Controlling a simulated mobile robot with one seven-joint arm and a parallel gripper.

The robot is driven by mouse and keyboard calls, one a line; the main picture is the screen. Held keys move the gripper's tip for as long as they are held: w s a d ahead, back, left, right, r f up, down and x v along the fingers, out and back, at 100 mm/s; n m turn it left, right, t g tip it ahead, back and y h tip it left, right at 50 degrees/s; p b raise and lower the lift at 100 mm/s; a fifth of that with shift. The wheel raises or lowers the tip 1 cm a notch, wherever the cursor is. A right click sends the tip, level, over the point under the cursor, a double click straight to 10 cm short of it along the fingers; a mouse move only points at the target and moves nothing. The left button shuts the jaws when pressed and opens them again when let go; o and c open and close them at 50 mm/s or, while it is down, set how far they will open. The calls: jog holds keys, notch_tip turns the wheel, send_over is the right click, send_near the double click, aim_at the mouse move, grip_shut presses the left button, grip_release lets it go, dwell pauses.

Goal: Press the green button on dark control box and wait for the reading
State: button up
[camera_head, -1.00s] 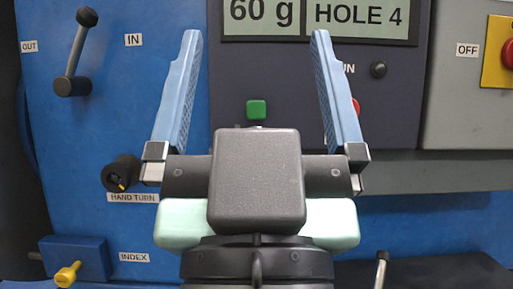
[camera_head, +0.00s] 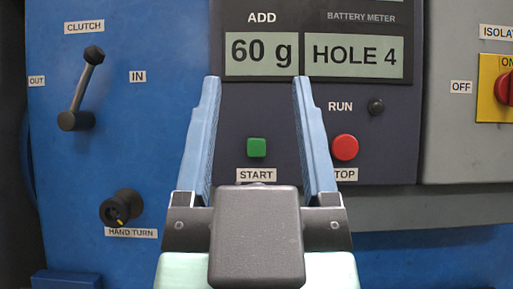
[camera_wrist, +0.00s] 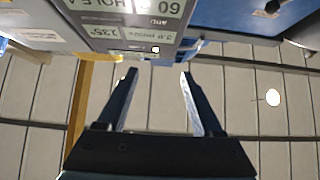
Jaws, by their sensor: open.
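The dark control box (camera_head: 360,155) is in the upper middle of the head view. Its green square button (camera_head: 256,147), labelled START, shows between my gripper's fingers. Its pale display panels (camera_head: 262,54) read "60 g" under ADD and "HOLE 4". My gripper (camera_head: 257,82) is open and empty, with its blue fingers pointing up either side of the button in the picture. I cannot tell how far they are from the box. In the wrist view my gripper (camera_wrist: 158,73) is open below the upside-down display panels (camera_wrist: 108,35); I cannot make out the green button there.
A red STOP button (camera_head: 344,147) and dark RUN lamp (camera_head: 376,107) sit right of the green button. A clutch lever (camera_head: 86,85) and hand-turn knob (camera_head: 121,207) are on the blue panel at left. A grey box with a red isolator switch (camera_head: 504,88) is at right.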

grip_shut()
dwell(1.4)
